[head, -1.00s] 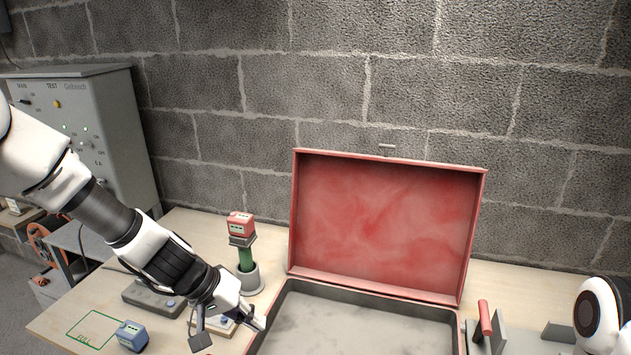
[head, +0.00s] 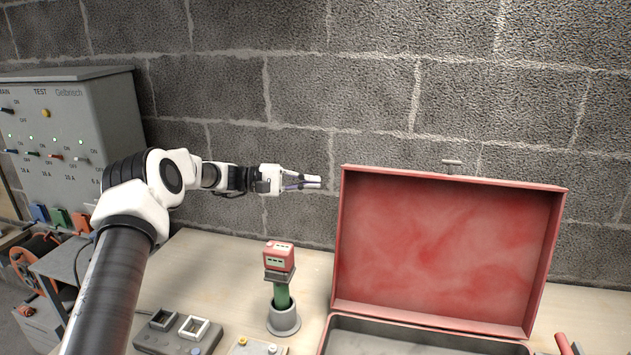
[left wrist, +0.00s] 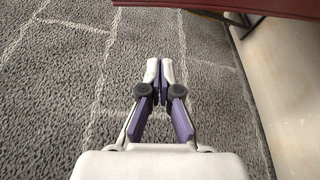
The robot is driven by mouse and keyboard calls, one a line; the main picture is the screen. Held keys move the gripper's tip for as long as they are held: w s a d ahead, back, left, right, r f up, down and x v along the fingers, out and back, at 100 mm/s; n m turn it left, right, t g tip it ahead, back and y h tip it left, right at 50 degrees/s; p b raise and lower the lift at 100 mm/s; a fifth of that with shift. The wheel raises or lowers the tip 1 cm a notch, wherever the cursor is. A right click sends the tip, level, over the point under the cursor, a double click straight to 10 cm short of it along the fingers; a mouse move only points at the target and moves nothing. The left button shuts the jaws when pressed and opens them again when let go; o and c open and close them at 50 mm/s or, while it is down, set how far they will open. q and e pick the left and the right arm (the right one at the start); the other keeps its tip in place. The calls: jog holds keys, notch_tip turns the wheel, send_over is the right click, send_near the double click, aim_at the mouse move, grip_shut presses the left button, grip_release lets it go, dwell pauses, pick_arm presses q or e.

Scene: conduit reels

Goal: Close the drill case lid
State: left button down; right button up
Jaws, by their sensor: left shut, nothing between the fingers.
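The drill case has a red lid (head: 445,250) that stands open and upright at the back of the case. The case base (head: 425,338) below it shows only its rear part, with a dark rim and grey inside. A small latch (head: 452,163) shows at the lid's top edge. My left gripper (head: 318,182) is shut and empty, level with the lid's upper left corner and apart from it. In the left wrist view my left gripper (left wrist: 160,66) has its fingertips together, with the red lid's edge (left wrist: 250,7) at the top right. My right gripper is not seen.
A grey control box (head: 180,335) lies on the bench (head: 215,262). A grey switch cabinet (head: 80,130) stands at the left. The block wall (head: 390,90) is close behind the lid.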

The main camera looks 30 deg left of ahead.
pick_arm(q)
jog(key=d+p, duration=0.4)
jog(key=d, duration=0.2)
jog(key=shift+w+d, duration=0.4)
jog(key=shift+w, duration=0.05)
